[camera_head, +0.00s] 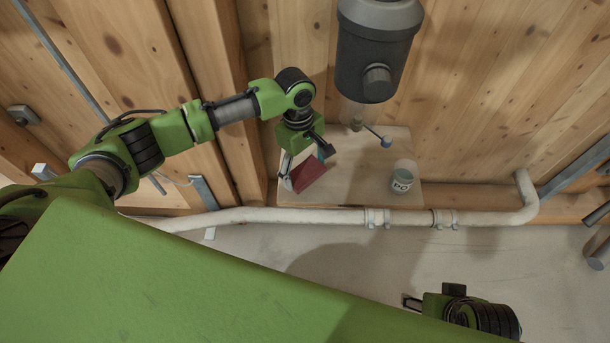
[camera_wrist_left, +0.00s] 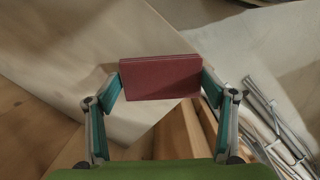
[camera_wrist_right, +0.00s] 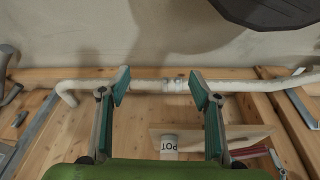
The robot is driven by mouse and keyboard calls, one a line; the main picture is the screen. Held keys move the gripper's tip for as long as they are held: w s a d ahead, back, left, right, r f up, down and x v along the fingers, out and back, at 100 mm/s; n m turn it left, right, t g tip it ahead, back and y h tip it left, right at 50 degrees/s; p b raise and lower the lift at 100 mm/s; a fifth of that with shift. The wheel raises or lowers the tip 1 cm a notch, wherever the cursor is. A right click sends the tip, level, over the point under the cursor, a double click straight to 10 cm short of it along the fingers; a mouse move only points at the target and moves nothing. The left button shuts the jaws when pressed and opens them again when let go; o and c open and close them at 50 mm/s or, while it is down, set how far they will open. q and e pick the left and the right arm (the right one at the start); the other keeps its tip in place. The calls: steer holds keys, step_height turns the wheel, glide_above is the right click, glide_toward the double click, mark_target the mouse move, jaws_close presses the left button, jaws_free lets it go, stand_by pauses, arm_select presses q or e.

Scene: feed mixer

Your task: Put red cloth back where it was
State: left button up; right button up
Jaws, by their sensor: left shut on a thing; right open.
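The red cloth (camera_head: 308,174) looks like a flat folded block. My left gripper (camera_head: 306,162) is shut on it above the left part of the light wooden board (camera_head: 345,150). In the left wrist view the cloth (camera_wrist_left: 160,77) sits between the two fingertips, one at each short end. Whether the cloth touches the board I cannot tell. My right gripper (camera_head: 411,301) is low at the right, away from the board. In the right wrist view it (camera_wrist_right: 160,87) is open and empty, and a red strip of the cloth (camera_wrist_right: 247,150) shows at the right.
A white pipe (camera_head: 300,215) runs along the board's front. The board's middle is clear.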

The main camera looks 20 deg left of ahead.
mark_target(304, 169)
arm_select(q)
step_height(304, 169, down, 3)
steer(key=shift+w+a+f+b, duration=0.1)
steer(key=shift+f+b, duration=0.05)
steer(key=shift+b, duration=0.4)
arm_select(e)
steer(key=shift+v, duration=1)
arm_select(q)
steer(key=shift+f, duration=0.15)
steer(key=o, duration=1.2)
